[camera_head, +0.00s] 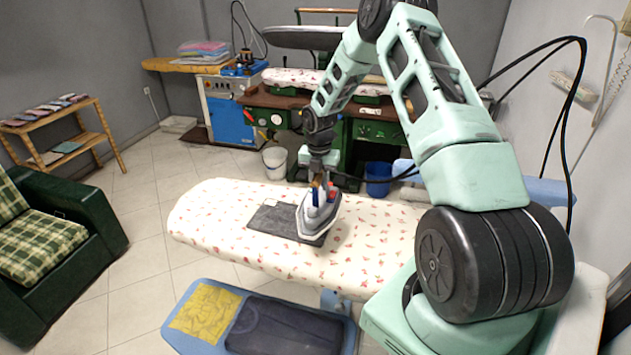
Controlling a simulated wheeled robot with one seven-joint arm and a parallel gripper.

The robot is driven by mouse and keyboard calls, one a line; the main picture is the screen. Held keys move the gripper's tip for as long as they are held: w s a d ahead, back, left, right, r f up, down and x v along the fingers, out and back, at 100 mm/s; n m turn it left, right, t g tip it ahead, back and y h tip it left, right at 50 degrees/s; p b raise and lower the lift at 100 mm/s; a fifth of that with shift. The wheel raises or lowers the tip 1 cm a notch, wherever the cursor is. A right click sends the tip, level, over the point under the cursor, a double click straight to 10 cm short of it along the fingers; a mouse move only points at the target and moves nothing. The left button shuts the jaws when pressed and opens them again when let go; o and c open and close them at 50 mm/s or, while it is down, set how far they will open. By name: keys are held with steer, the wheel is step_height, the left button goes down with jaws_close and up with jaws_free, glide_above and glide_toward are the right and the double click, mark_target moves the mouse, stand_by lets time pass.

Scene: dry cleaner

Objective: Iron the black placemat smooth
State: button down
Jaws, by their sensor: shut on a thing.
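The black placemat (270,221) looks dark grey and lies on the flowered ironing board (215,221) in the middle of the view. The iron (318,219), grey and white with blue and red parts, is over the right part of the placemat and hides some of it. My gripper (319,182) comes down from above and is shut on the iron's handle. The iron looks tilted; whether its soleplate touches the placemat I cannot tell. A small pale patch (271,203) shows at the placemat's far edge.
A blue board (352,335) in front holds a yellow cloth (207,312) and a dark folded cloth (283,328). A green armchair (60,240) stands at the left. A white bucket (275,162) and a blue bucket (378,180) stand behind the ironing board. The board's left end is clear.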

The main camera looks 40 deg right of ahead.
steer(key=shift+w, duration=0.1)
steer(key=shift+f+b, duration=2.2)
steer(key=shift+f, duration=0.6)
steer(key=shift+f+b, duration=0.6)
steer(key=shift+f, duration=0.45)
steer(key=shift+w, duration=0.15)
